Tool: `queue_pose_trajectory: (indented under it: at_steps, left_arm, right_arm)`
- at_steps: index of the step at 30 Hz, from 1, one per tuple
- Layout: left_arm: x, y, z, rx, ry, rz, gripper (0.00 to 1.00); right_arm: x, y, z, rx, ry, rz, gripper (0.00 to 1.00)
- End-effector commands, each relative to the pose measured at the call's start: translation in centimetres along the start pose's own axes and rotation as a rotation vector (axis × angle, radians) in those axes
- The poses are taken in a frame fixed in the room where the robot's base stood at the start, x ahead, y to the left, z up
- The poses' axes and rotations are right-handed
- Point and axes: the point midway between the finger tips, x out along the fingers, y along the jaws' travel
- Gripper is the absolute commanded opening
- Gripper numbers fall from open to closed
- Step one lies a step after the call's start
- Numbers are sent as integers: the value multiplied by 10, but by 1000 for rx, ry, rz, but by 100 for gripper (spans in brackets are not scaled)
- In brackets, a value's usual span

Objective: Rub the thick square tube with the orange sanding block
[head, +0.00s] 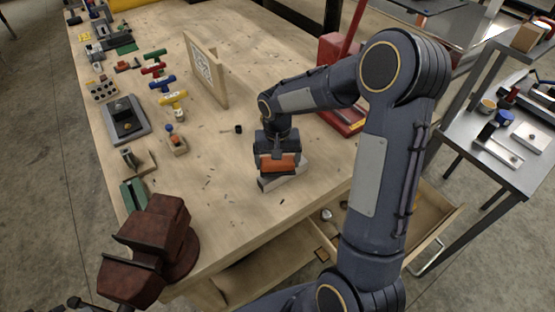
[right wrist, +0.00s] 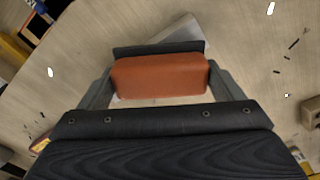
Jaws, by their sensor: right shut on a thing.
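My right gripper (head: 277,157) is shut on the orange sanding block (head: 281,166). In the right wrist view the sanding block (right wrist: 160,76) spans the space between the fingers of my right gripper (right wrist: 160,82). The thick square tube (head: 283,179), pale grey metal, lies on the workbench under the block. Its far end (right wrist: 182,30) shows past the gripper in the right wrist view. The block is over the tube; whether they touch is hard to tell. Much of the tube is hidden by the gripper and block. My left gripper is not in view.
The wooden workbench (head: 235,195) is mostly clear around the tube. A dark red vise (head: 160,245) stands at its near left corner. An upright board (head: 206,70), clamps and small tools stand further back. An open drawer (head: 432,215) is at the right, with a steel cart (head: 500,160) beyond.

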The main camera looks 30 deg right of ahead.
Motion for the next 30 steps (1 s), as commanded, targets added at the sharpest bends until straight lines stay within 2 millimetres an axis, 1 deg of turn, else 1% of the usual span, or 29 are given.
queue_pose_trajectory:
  at_steps: [24, 26, 30]
  left_arm:
    - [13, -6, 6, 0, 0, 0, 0]
    - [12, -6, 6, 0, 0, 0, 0]
    - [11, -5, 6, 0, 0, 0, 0]
  right_arm:
    - [18, 0, 0, -1, 0, 0, 69]
    - [17, 0, 0, -1, 0, -1, 69]
    - [16, 5, -3, 1, 0, 0, 69]
